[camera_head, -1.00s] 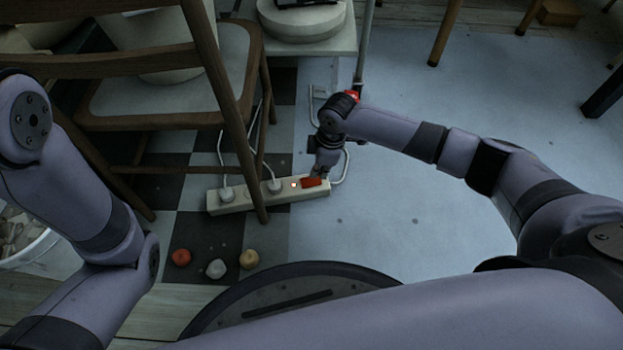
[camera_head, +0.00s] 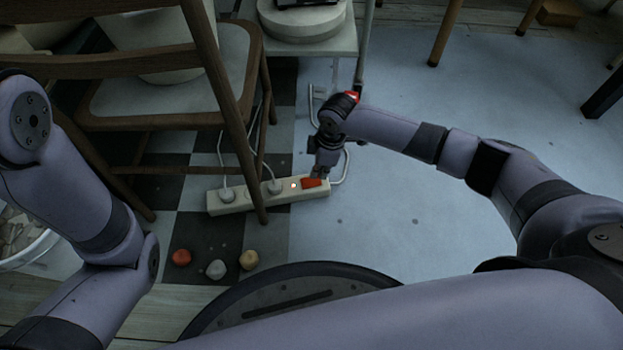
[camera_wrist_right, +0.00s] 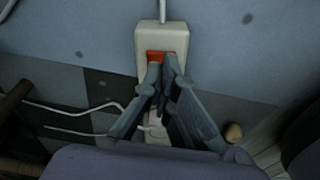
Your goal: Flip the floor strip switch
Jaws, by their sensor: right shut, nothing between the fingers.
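A cream power strip (camera_head: 241,201) lies on the floor, partly behind a chair leg. My right gripper (camera_head: 318,174) points down at the switch, shut and empty. In the right wrist view, the fingertips (camera_wrist_right: 163,66) overlap the lower part of the red switch (camera_wrist_right: 156,55) on the strip (camera_wrist_right: 148,38). I cannot tell whether they touch it. My left arm shows at the left, but its gripper is out of view.
White plugs (camera_head: 227,195) sit in the strip, with cords rising behind the wooden chair (camera_head: 184,125). Several small round pieces (camera_head: 215,269) lie on the checkered floor in front. A low table (camera_head: 331,45) stands behind. The blue-grey floor (camera_head: 420,220) at right is open.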

